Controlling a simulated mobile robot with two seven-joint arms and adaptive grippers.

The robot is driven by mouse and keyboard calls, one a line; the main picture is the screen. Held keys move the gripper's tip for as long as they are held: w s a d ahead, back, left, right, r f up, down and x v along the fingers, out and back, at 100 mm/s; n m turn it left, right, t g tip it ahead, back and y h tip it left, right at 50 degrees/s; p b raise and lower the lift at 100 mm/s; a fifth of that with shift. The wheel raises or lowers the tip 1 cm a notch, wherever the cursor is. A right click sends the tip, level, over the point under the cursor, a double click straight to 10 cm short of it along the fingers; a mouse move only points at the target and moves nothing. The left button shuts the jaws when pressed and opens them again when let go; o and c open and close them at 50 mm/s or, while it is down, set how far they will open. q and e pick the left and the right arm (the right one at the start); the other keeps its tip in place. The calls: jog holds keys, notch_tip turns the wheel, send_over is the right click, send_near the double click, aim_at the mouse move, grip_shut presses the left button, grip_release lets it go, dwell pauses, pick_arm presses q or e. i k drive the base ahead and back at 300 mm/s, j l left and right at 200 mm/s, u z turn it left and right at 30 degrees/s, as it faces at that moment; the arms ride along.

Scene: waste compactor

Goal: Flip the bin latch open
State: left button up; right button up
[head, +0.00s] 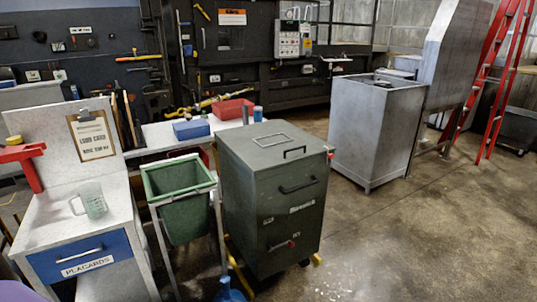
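A dark green-grey metal bin (262,205) stands upright near the middle of the head view, with its lid down. A flat rectangular frame handle and a dark bar handle sit on the lid. A dark horizontal handle (298,186) is on the upper front face. Another small red part (330,155) shows at the top right edge. I cannot tell which red part is the latch, or how it is set. Neither of my grippers is in view.
A green open tub (183,221) on a metal stand is close left of the bin. Left of it is a white cabinet (137,216) with a blue drawer. A grey metal box (374,133) stands behind right. The concrete floor (420,235) in front right is clear.

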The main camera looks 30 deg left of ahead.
aim_at(330, 156)
jog(key=u, duration=0.4)
jog(key=i+l, duration=0.1)
jog(key=i, duration=0.4)
jog(key=i+u, duration=0.1)
jog(key=i, duration=0.4)
jog(key=i+l, duration=0.15)
jog(key=i, duration=0.3)
jog(key=i+l+u, duration=0.15)
jog(key=i, duration=0.35)
jog(key=i+l, duration=0.15)
jog(key=i, duration=0.35)
